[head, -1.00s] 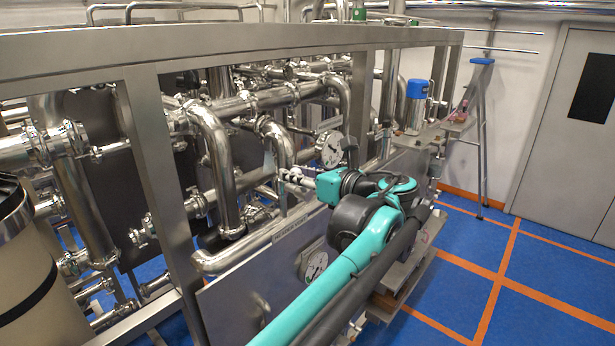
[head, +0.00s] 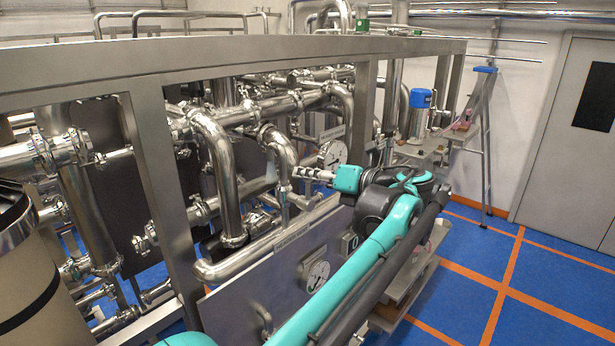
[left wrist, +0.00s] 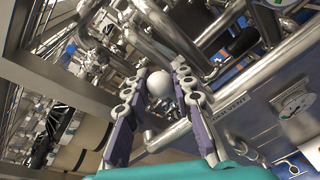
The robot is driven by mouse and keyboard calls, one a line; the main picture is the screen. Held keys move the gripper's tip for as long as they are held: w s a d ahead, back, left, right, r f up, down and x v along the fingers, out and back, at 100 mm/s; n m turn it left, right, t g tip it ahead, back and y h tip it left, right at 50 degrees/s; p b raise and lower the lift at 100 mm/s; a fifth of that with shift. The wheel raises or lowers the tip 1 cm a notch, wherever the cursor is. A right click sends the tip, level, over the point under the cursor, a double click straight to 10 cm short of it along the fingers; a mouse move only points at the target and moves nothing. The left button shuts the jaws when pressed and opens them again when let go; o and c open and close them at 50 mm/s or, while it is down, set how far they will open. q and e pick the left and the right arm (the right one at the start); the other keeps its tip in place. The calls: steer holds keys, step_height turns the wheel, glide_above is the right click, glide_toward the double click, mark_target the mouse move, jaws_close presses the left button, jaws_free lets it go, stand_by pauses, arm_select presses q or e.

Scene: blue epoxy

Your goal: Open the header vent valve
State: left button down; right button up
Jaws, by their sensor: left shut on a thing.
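In the head view the knob is too small to tell apart from the fingers. My right gripper is not in view.
A steel frame post (head: 160,190) and the top beam stand left of my arm. A stepladder (head: 484,140) stands back right. The blue floor at right is clear.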

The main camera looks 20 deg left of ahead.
arm_select(q)
steer(key=c, duration=1.3)
jaws_free()
steer(key=v, duration=1.2)
